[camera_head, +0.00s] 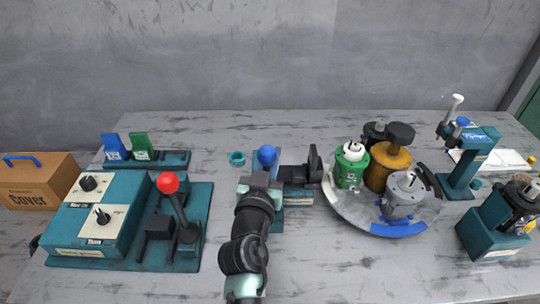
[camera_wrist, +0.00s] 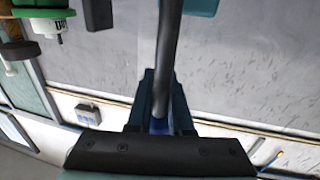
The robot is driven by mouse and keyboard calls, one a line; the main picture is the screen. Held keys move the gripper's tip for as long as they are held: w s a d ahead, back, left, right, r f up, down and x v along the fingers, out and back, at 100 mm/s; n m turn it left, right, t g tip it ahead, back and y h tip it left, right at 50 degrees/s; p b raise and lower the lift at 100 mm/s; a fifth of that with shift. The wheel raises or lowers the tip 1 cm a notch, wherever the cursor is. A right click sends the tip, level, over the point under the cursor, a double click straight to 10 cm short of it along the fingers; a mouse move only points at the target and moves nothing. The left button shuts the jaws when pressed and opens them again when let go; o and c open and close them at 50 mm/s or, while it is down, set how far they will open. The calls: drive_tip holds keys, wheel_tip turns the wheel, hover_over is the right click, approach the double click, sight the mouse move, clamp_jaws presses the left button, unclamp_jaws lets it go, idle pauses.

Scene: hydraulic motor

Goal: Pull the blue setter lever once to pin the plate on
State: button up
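The blue lever's round knob (camera_head: 267,154) shows in the head view at the middle of the table, on a teal stand (camera_head: 277,222). My gripper (camera_head: 262,180) is directly in front of the knob in that view and covers the lever's lower part. A black plate-like part (camera_head: 314,165) sits right of the knob, beside the round turntable.
The grey turntable (camera_head: 350,214) carries green, orange-brown and grey motor parts. A red-knobbed lever (camera_head: 168,183) stands on the teal control box unit at left. A teal press (camera_head: 470,162) stands at right, and a cover box (camera_head: 38,183) at far left.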

clamp_jaws()
